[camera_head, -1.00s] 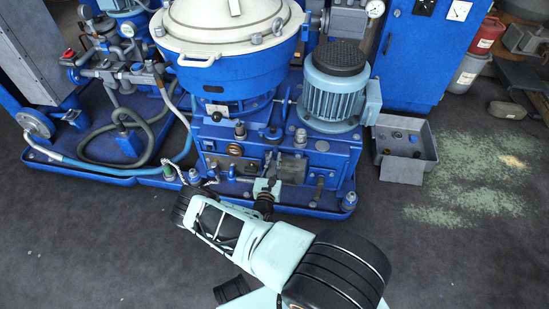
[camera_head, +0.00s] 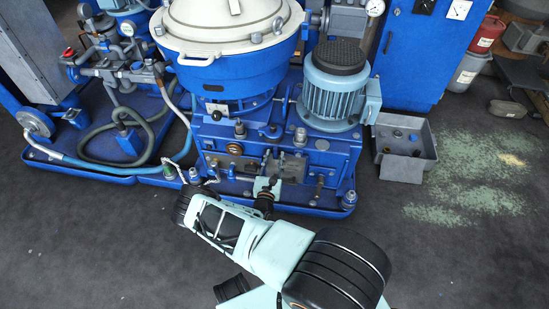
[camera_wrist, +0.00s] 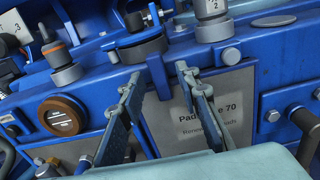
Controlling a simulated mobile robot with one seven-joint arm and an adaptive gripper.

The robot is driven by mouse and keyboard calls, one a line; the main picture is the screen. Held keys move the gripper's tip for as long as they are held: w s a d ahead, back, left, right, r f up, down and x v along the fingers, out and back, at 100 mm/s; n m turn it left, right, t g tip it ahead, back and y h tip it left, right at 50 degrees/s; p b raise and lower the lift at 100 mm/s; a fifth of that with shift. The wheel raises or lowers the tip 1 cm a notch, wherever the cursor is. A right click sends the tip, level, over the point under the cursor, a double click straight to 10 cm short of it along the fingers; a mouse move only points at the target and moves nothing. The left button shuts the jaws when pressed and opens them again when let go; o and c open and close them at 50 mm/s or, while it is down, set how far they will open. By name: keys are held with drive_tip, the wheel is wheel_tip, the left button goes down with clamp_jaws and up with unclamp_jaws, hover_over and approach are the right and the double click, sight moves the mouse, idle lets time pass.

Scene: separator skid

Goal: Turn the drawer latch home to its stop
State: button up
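The drawer front is a grey plate with a printed label (camera_wrist: 212,113) in the wrist view, partly hidden by my right finger. A short dark bar (camera_wrist: 158,78) hangs below a round grey boss (camera_wrist: 143,48) at the plate's upper left; it looks like the latch, but I cannot be sure. My gripper (camera_wrist: 158,72) is open, with one finger on each side of this bar. I cannot tell whether either finger touches it. In the head view my gripper (camera_head: 268,184) is at the blue skid's front face, where my wrist hides much of the latch area.
A round brown cap (camera_wrist: 62,117) is left of the fingers. Above are the separator bowl (camera_head: 230,65) and motor (camera_head: 332,95). A grey tray (camera_head: 404,146) is right of the skid. Floor in front is clear.

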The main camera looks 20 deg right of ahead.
wheel_tip(320, 180, up, 10)
idle(0.6)
idle(0.4)
